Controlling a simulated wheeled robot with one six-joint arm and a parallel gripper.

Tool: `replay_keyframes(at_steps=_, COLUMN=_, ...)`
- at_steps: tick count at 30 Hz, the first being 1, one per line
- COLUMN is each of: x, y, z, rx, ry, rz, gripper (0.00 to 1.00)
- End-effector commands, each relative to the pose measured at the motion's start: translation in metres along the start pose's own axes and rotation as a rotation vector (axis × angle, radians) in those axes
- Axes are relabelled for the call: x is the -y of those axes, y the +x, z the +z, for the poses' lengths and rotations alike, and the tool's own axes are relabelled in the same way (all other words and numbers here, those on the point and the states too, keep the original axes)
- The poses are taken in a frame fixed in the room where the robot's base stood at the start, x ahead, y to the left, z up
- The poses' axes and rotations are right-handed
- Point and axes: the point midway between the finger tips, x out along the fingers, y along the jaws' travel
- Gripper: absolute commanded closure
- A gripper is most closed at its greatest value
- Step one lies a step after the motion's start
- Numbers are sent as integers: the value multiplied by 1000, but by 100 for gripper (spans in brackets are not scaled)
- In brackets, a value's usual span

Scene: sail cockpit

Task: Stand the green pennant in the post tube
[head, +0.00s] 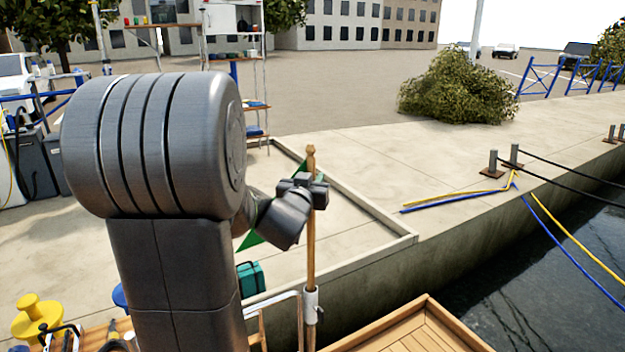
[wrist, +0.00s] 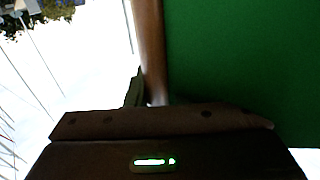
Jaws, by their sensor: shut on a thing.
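The green pennant's wooden staff (head: 311,245) stands nearly upright in the head view, with a knob at its top. My gripper (head: 306,190) is shut on the staff below the knob. Green cloth (head: 251,240) shows on the left, partly hidden behind my gripper and arm. In the wrist view the cloth (wrist: 240,65) fills the right side beside the staff (wrist: 150,45). The white post tube (head: 312,305) is at the bottom of the head view, in line with the staff. The staff's lower part meets the tube in the picture; I cannot tell how deep it sits.
A white rail (head: 272,299) stands left of the tube, and a wooden cockpit edge (head: 428,303) lies to its right. A teal box (head: 251,278) and a yellow winch-like piece (head: 37,315) are at lower left. The concrete quay (head: 375,155) and water lie beyond.

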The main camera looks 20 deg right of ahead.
Motion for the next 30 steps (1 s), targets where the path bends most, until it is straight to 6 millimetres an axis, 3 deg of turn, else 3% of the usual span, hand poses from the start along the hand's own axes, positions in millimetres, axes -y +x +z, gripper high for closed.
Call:
replay_keyframes(at_steps=5, x=0, y=0, z=-1, rx=-1, ry=0, rz=0, gripper=100)
replay_keyframes(at_steps=6, x=0, y=0, z=-1, rx=-1, ry=0, rz=0, gripper=77)
replay_keyframes(at_steps=10, x=0, y=0, z=-1, rx=-1, ry=0, rz=0, gripper=54)
replay_keyframes(at_steps=22, x=0, y=-7, z=0, rx=0, ry=1, rz=0, gripper=54)
replay_keyframes(at_steps=30, x=0, y=-52, z=-1, rx=-3, ry=0, rz=-2, gripper=54)
